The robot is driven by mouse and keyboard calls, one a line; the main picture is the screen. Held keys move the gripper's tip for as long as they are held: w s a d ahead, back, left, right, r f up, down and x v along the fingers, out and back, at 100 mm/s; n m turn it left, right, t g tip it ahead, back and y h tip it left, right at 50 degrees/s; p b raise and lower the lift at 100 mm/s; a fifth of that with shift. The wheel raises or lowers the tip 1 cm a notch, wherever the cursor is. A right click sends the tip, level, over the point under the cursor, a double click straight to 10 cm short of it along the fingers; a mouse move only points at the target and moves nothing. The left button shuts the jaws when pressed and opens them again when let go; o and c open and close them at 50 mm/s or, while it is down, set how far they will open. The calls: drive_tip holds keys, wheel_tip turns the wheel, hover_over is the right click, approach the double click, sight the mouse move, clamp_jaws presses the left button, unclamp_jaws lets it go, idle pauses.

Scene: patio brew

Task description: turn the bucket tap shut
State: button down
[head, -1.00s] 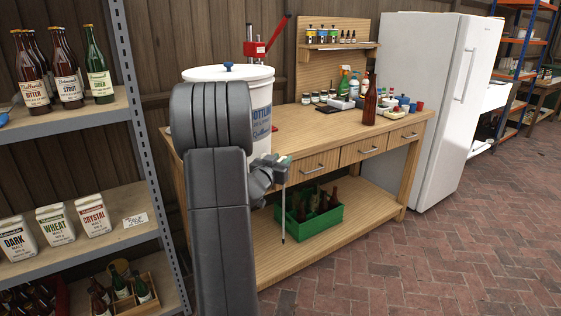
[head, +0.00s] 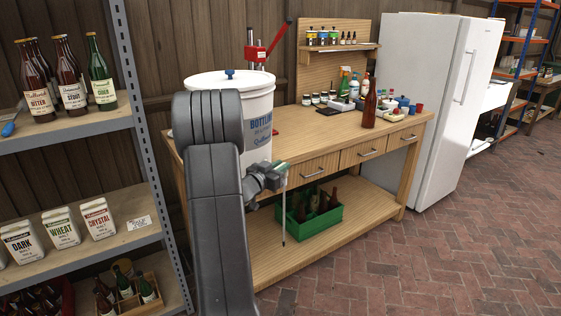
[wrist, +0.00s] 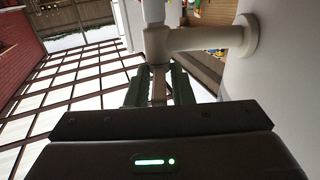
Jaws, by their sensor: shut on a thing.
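The white bucket (head: 258,105) with blue lettering and a lid stands on the left end of the workbench, partly hidden by my arm. In the wrist view its curved wall (wrist: 285,80) fills the right side. The white tap (wrist: 195,40) sticks out from that wall to a vertical body. My gripper (head: 279,168) is at the bucket's lower front; the wrist view shows its green-edged fingers (wrist: 159,82) closed on either side of the narrow tap handle (wrist: 158,88). A thin tube (head: 284,215) hangs down below the gripper. The handle's exact angle is hard to tell.
The wooden workbench (head: 330,150) carries a brown bottle (head: 369,108) and small items. A green crate (head: 325,225) of bottles sits on its lower shelf. A metal shelf (head: 70,138) stands close on the left, a white fridge (head: 430,90) on the right. The brick floor right of the bench is clear.

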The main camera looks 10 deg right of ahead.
idle(0.3)
drive_tip(key=c, duration=1.5)
unclamp_jaws()
drive_tip(key=v, duration=1.3)
drive_tip(key=shift+s+a, duration=0.2)
drive_tip(key=shift+a, duration=0.2)
drive_tip(key=shift+w+d, duration=0.1)
drive_tip(key=x, duration=1.4)
drive_tip(key=shift+f+b, duration=0.15)
drive_tip(key=shift+b, duration=0.25)
drive_tip(key=shift+s, duration=0.25)
